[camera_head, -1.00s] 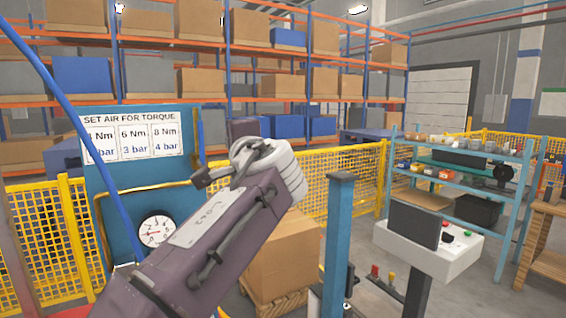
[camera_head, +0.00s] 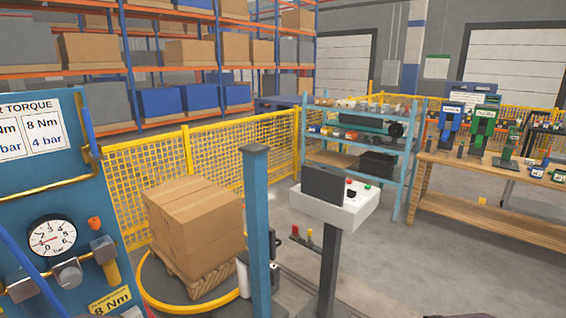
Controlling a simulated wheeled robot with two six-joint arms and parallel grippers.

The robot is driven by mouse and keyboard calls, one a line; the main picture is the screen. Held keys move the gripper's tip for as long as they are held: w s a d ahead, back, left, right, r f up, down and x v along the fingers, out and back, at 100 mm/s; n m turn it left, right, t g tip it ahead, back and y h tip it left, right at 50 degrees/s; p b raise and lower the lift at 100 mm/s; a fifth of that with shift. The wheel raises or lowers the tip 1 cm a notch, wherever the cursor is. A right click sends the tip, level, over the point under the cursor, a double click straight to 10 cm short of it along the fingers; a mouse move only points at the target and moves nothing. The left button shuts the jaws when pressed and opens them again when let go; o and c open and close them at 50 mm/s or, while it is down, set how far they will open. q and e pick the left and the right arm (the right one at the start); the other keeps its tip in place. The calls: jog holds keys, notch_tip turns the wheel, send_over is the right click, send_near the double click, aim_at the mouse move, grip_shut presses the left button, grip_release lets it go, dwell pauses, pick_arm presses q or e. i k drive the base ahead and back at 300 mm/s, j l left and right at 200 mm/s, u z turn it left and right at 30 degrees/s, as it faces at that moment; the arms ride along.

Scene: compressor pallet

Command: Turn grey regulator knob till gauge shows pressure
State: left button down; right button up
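The round white pressure gauge (camera_head: 52,235), marked in bar, is on a blue panel (camera_head: 40,188) at the left edge. Its needle reading is too small to tell surely. Below the gauge is a grey rounded fitting (camera_head: 67,273), which looks like the regulator knob. Another grey block-like fitting (camera_head: 103,249) sits to its right, with a brass-coloured part below it. A further grey part (camera_head: 22,289) is at the lower left. Neither of my grippers shows in the head view, and nothing is seen touching these parts.
A torque sign (camera_head: 30,128) and a yellow 8 Nm label (camera_head: 110,300) are on the panel. A blue post (camera_head: 257,230) and a control stand (camera_head: 335,208) stand in the middle. A carton (camera_head: 195,225) sits on a pallet behind. A wooden bench (camera_head: 480,170) is at right.

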aim_at(70, 278)
jog(key=u, duration=1.6)
